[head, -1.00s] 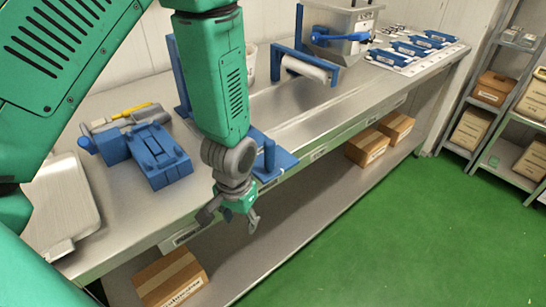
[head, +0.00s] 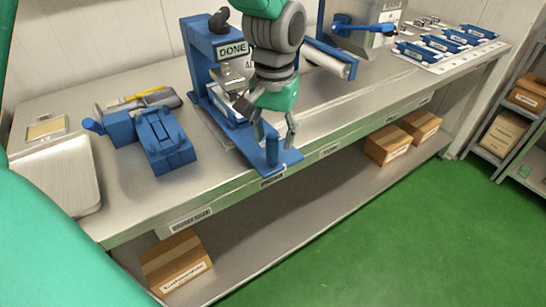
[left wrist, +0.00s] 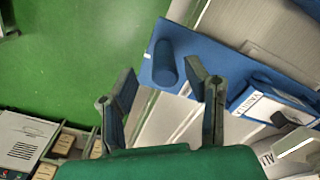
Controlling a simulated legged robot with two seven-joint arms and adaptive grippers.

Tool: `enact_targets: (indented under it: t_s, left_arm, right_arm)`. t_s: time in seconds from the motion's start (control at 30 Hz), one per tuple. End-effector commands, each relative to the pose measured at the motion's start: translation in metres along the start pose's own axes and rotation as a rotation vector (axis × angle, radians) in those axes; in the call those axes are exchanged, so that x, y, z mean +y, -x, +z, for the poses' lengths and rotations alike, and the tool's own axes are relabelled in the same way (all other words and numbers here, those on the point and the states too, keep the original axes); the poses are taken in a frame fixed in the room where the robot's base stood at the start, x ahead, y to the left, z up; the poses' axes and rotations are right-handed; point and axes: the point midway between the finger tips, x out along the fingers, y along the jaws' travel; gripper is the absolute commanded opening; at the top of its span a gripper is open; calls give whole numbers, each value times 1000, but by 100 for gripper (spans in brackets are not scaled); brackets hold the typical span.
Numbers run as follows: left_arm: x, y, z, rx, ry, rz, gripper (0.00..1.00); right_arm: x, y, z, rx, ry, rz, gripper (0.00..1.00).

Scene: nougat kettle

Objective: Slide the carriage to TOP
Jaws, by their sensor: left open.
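A blue station (head: 203,62) with a DONE sign (head: 233,49) stands on the steel bench. Its flat blue base reaches the bench's front edge and carries an upright blue peg (head: 272,150), which also shows in the left wrist view (left wrist: 164,64). A blue tray-like piece with a white label (left wrist: 262,104) lies behind the peg; I cannot tell which part is the carriage. My left gripper (head: 275,127) is open and empty, above the peg. In the left wrist view its fingers (left wrist: 163,70) stand on either side of the peg; contact cannot be told. My right gripper is out of view.
Left on the bench are a blue fixture (head: 160,140), a yellow-handled tool (head: 145,95) and a grey metal box (head: 55,175). A roller on a blue bracket (head: 328,60) stands behind right. Cardboard boxes (head: 175,265) lie on the lower shelf. The green floor in front is clear.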

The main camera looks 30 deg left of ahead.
Motion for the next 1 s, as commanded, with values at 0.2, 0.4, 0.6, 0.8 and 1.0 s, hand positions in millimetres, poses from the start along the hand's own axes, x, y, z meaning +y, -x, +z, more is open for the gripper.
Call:
enact_targets:
  t_s: [0.2, 0.4, 0.6, 0.8, 1.0]
  left_arm:
    - [-5, -43, 1, -3, 1, 4, 43]
    - [-7, -60, 0, 0, 2, 7, 43]
    - [-4, -62, 0, 1, 1, 5, 43]
    - [-1, -61, 1, 2, 0, 2, 18]
    - [-3, -61, 1, 1, 0, 6, 0]
  right_arm:
    - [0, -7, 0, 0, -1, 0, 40]
    - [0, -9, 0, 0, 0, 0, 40]
    - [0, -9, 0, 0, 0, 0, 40]
    - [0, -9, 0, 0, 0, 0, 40]
    - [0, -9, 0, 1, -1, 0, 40]
